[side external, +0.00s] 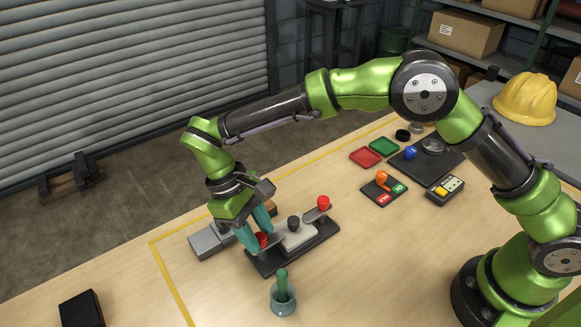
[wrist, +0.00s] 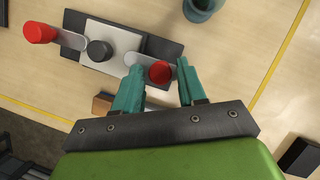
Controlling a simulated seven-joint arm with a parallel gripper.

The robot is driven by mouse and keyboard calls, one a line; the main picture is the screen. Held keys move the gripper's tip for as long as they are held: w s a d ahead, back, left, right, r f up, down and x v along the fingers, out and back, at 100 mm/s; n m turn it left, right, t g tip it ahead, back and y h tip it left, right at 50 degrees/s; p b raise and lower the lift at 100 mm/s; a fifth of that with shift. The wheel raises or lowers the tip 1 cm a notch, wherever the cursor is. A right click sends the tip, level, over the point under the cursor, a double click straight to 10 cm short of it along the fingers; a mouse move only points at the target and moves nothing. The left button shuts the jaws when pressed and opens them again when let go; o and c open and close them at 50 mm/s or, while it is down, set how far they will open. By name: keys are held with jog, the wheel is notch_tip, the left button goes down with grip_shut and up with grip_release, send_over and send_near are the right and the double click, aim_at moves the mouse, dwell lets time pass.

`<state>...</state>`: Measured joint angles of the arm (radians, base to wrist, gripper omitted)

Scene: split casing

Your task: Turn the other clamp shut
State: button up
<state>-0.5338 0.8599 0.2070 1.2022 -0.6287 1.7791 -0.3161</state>
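The split casing, with a pale grey top (side external: 297,236) and a black knob (side external: 293,223), sits on a dark base plate (side external: 265,267). In the wrist view the pale top (wrist: 112,50) lies left of my fingers. One clamp has a red knob (wrist: 160,72) at the near end of the casing. The other clamp's red knob (wrist: 38,32) stands at the far end, its grey arm (wrist: 70,40) running toward the casing. My gripper (wrist: 160,76) is open, with one finger on each side of the nearer red knob. It also shows low over that knob in the side view (side external: 257,228).
A grey block (side external: 209,241) lies behind my gripper. A panel with an orange knob (side external: 384,190) and a yellow meter (side external: 445,190) lie farther right. A black box (side external: 81,309) is at front left.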

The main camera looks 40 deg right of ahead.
jog(key=shift+o, duration=0.9)
jog(key=v, duration=1.2)
jog(key=shift+a+f, duration=0.1)
jog(key=s+d+r+m+t+y, duration=0.1)
jog(key=s+d+r+m+t, duration=0.1)
jog(key=d, duration=0.6)
jog(key=s+d+r+m+t+y, duration=0.1)
jog(key=d+r+t+y, duration=0.1)
jog(key=d, duration=0.5)
jog(key=s+d+r+m+t+y, duration=0.1)
jog(key=s+d+r+m+t, duration=0.2)
jog(key=s+d, duration=1)
jog(key=m+t, duration=0.3)
jog(key=t, duration=0.1)
jog(key=shift+s+m, duration=0.25)
jog(key=shift+m, duration=0.05)
